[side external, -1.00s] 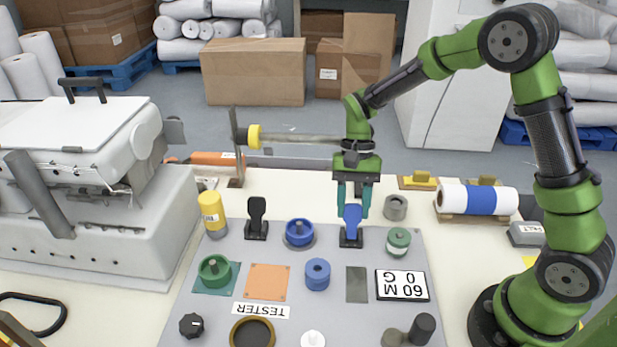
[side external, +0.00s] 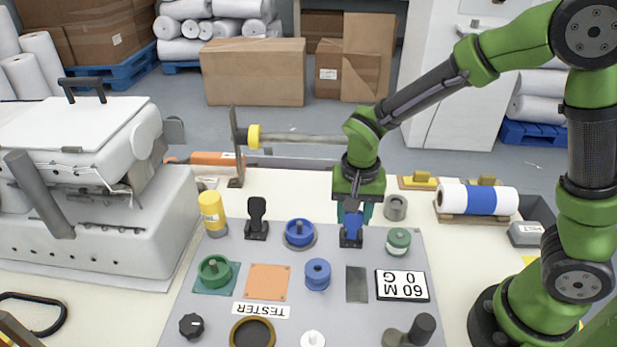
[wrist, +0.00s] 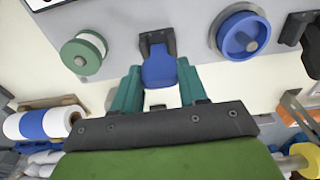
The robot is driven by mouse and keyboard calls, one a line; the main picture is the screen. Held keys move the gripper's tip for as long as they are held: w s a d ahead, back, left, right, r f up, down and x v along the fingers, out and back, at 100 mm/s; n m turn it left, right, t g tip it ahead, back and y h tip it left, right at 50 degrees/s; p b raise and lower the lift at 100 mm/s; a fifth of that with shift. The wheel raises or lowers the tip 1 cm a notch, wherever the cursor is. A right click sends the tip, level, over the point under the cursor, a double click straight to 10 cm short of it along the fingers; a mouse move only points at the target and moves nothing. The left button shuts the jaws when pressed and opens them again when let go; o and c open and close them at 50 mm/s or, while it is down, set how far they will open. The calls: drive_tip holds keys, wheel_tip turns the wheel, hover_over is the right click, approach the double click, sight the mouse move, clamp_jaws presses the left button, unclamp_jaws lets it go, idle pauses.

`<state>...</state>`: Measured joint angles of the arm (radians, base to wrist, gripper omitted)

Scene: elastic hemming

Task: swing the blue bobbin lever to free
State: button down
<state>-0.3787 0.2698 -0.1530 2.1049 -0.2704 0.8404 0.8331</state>
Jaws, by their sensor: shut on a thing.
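The blue bobbin lever (side external: 352,222) stands in a black bracket (side external: 351,240) at the back of the grey panel. It also shows in the wrist view (wrist: 159,68), with its paddle between my fingers. My gripper (side external: 354,212) has teal fingers and is tilted, with its body over the lever's far side. In the wrist view my gripper (wrist: 160,85) has one finger on each side of the paddle and is shut on it. The contact faces are partly hidden.
A black lever (side external: 256,217) and a blue bobbin on its spindle (side external: 300,233) stand to the left. A green-and-white spool (side external: 398,241) is close on the right, with a grey ring (side external: 395,207) behind it. A horizontal rod (side external: 300,139) runs behind my wrist.

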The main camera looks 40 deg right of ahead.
sight(352, 232)
drive_tip(key=a+t+h, duration=0.1)
drive_tip(key=s+t+h, duration=0.1)
drive_tip(key=shift+s+a+f+t+h, duration=0.15)
drive_tip(key=shift+s+a+t+h, duration=0.15)
drive_tip(key=shift+a, duration=0.1)
drive_tip(key=shift+s+a+f+t+h, duration=0.2)
drive_tip(key=shift+s+a+t+h, duration=0.1)
drive_tip(key=shift+t+h, duration=0.25)
drive_tip(key=shift+s+a+f+t+h, duration=0.2)
drive_tip(key=shift+s+t+h, duration=0.05)
drive_tip(key=shift+t+h, duration=0.25)
drive_tip(key=c, duration=0.6)
unclamp_jaws()
drive_tip(key=v, duration=1.7)
drive_tip(key=shift+w+f, duration=0.1)
